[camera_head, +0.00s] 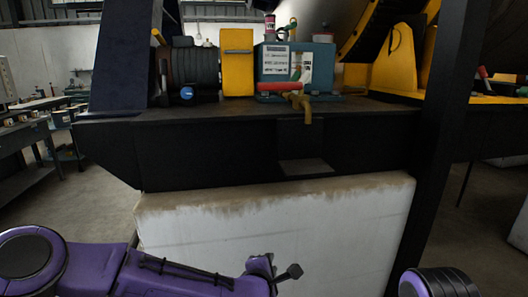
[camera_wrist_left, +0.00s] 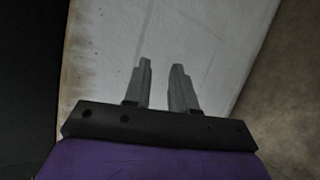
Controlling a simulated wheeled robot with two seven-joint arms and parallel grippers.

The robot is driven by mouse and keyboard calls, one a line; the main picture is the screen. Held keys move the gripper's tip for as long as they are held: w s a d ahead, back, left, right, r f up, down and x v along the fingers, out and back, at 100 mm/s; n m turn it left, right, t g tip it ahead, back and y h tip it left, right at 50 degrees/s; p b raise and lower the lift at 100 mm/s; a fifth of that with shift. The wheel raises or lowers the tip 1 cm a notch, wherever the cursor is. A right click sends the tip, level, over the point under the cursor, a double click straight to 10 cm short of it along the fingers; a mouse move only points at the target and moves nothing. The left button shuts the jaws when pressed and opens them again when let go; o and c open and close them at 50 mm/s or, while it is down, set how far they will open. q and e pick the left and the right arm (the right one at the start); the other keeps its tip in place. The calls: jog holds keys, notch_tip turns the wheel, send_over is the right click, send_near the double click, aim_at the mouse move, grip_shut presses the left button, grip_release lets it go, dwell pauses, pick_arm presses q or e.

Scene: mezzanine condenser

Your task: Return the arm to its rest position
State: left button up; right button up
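My left arm (camera_head: 150,275) is purple and black and reaches in from the lower left in the head view. Its end, with dark parts of the left gripper (camera_head: 284,270), is low in front of the pale concrete plinth (camera_head: 230,225). In the left wrist view the two grey fingers of the left gripper (camera_wrist_left: 160,80) stand apart with nothing between them. The plinth's pale face lies beyond them. Only a rounded dark and purple part of my right arm (camera_head: 440,284) shows at the lower right edge. The right gripper is out of view.
A dark steel frame (camera_head: 230,150) rests on the plinth and carries a teal box (camera_head: 295,65), a black ribbed motor (camera_head: 193,65) and yellow parts. A dark post (camera_head: 445,130) stands at the right. A workbench (camera_head: 22,150) is at the far left. Open floor (camera_head: 85,200) lies left of the plinth.

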pick_arm(q)
jog(key=s+a+f+m+g+y+p, duration=0.15)
jog(key=s+a+f+m, duration=0.25)
jog(key=s+a+f, duration=0.45)
jog(key=s+a+f+m+g+y+b, duration=0.1)
jog(key=s+a+f+m+g, duration=0.3)
jog(key=s+f, duration=0.75)
jog(key=s+a+f+m+g+y+p, duration=0.1)
jog(key=s+a+f+m+g+y, duration=0.1)
jog(key=s+a, duration=0.6)
jog(key=s+a+f+m+g+y, duration=0.1)
jog(key=s+a+f+m+y, duration=0.1)
jog(key=s+a, duration=0.7)
jog(key=shift+s+a+f+g+p, duration=0.3)
jog(key=shift+a+f+g+p, duration=0.1)
jog(key=shift+a+f, duration=0.6)
jog(key=shift+a+r, duration=0.1)
